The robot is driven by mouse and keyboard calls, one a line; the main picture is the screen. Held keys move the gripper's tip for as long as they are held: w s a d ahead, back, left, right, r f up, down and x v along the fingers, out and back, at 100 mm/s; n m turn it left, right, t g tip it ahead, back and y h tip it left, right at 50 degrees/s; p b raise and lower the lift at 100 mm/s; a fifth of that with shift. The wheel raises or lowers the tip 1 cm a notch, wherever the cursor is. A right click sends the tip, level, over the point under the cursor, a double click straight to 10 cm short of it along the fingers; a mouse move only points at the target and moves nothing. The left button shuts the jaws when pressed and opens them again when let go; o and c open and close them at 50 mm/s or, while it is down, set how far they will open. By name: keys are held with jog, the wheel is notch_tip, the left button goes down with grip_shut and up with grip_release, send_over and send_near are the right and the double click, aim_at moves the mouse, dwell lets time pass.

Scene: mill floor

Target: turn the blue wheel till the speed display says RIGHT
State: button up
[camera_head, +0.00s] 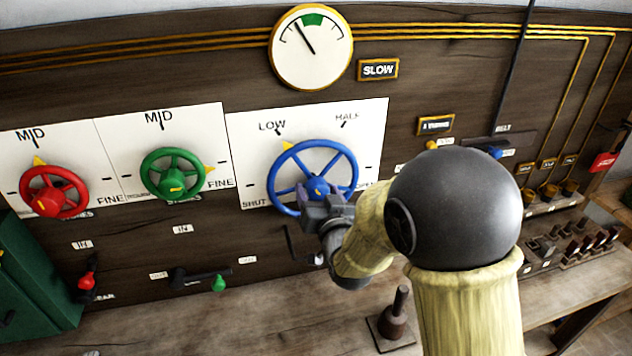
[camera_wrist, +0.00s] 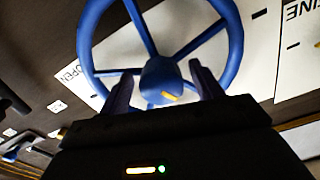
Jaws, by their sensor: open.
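The blue wheel (camera_head: 314,150) is mounted on a white plate marked SHUT, LOW, HALF and OPEN. It also fills the upper part of the wrist view (camera_wrist: 236,50). The speed display (camera_head: 378,69) reads SLOW. The round dial (camera_head: 311,50) above has a green band at its top, and its needle points up and left of the band. My gripper (camera_head: 314,194) is at the lower part of the blue wheel. In the wrist view its two fingers (camera_wrist: 163,88) stand apart, one either side of the hub. I cannot tell whether they touch the wheel.
A red wheel (camera_head: 72,205) and a green wheel (camera_head: 146,172) are mounted to the left. Below them are a red-knobbed lever (camera_head: 87,281) and a green-knobbed lever (camera_head: 218,284). A dark post (camera_head: 398,312) stands on the bench. Switches (camera_head: 585,243) sit at the right.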

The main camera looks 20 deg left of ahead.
jog(key=shift+x, duration=1.15)
jog(key=shift+c, duration=0.3)
jog(key=c, duration=0.9)
jog(key=shift+c, duration=0.2)
